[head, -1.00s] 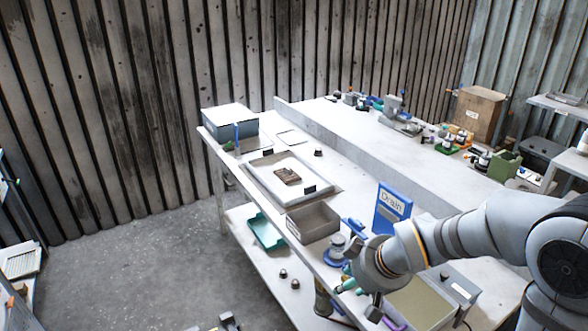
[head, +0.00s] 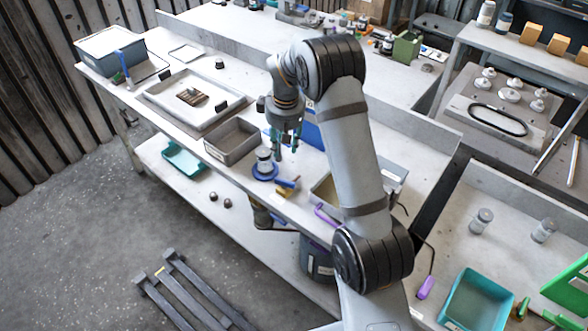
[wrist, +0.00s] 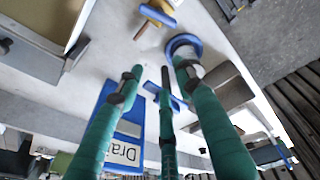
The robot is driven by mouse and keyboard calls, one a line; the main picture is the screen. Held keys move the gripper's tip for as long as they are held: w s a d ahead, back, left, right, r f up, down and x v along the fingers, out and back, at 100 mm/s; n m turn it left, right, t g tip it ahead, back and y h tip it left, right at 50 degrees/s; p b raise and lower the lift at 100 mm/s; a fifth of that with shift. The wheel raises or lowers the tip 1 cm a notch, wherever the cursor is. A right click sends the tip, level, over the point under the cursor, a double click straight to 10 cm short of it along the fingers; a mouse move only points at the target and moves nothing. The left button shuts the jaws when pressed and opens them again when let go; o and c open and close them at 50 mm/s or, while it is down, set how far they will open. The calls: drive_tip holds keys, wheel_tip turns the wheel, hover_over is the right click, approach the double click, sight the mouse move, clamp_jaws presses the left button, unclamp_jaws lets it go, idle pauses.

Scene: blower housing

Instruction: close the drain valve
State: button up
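My gripper (head: 284,150) has green fingers and points down above the front part of the bench. In the wrist view its fingers (wrist: 160,85) are spread apart with nothing between them. A valve-like fitting with a brass-yellow body and blue handle (head: 287,185) sits at the bench's front edge, below and slightly right of the fingers. It also shows at the top of the wrist view (wrist: 157,13), apart from the fingers. A blue sign reading "Drain" (wrist: 122,128) stands behind; in the head view my arm partly hides it (head: 312,132). Whether the valve is open is unclear.
A round jar-like part on a blue ring base (head: 264,170) stands just left of the fitting. A grey bin (head: 232,142) is left of that, and a shallow tray (head: 322,186) is right. A raised ledge runs behind.

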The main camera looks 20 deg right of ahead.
drive_tip(key=n, duration=0.1)
drive_tip(key=n+g, duration=0.2)
drive_tip(key=n, duration=0.1)
hover_over(285, 183)
drive_tip(key=d, duration=0.1)
drive_tip(key=f, duration=0.3)
drive_tip(key=f+p, duration=0.1)
drive_tip(key=f, duration=0.2)
drive_tip(key=f+p, duration=0.1)
drive_tip(key=f, duration=0.2)
drive_tip(key=shift+w+f, duration=0.25)
drive_tip(key=shift+w, duration=0.1)
drive_tip(key=c, duration=0.4)
clamp_jaws()
